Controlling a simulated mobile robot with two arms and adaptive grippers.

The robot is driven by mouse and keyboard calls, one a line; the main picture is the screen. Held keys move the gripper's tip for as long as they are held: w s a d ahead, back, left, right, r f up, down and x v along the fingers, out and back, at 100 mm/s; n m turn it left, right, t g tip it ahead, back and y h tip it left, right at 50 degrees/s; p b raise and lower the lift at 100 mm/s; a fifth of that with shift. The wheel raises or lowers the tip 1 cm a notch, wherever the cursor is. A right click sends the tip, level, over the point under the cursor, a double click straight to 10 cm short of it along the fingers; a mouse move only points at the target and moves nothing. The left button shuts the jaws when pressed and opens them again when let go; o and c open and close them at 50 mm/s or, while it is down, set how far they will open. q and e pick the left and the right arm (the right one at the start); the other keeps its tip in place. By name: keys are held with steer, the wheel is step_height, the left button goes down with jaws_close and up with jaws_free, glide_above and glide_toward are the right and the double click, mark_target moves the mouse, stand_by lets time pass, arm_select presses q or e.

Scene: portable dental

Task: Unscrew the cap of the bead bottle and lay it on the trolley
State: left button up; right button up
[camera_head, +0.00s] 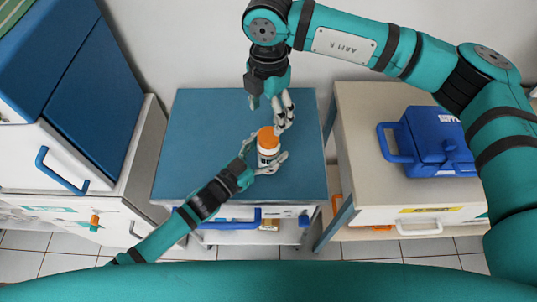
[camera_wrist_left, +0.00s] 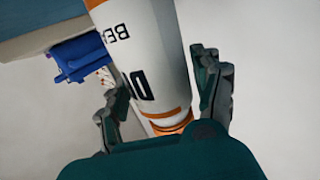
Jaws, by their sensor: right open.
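The bead bottle (camera_head: 268,156) is white with an orange cap (camera_head: 266,134) on top and stands roughly upright over the blue-topped trolley (camera_head: 205,125). My left gripper (camera_head: 264,164) has its fingers around the bottle body, below the cap. In the left wrist view the bottle (camera_wrist_left: 150,60) fills the space between the fingers of the left gripper (camera_wrist_left: 163,95), its dark lettering upside down. My right gripper (camera_head: 276,113) is open just above and right of the cap, pointing down. Whether its fingers touch the cap cannot be told. The bottle's base is partly hidden by the left fingers.
A beige cabinet (camera_head: 365,110) with a blue case (camera_head: 430,142) stands to the right. A white and blue cabinet (camera_head: 60,160) stands to the left. The trolley top is clear to the left and right of the bottle.

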mark_target(269, 135)
arm_select(q)
jaws_close()
stand_by(0.3)
arm_select(e)
steer(key=shift+f, duration=4)
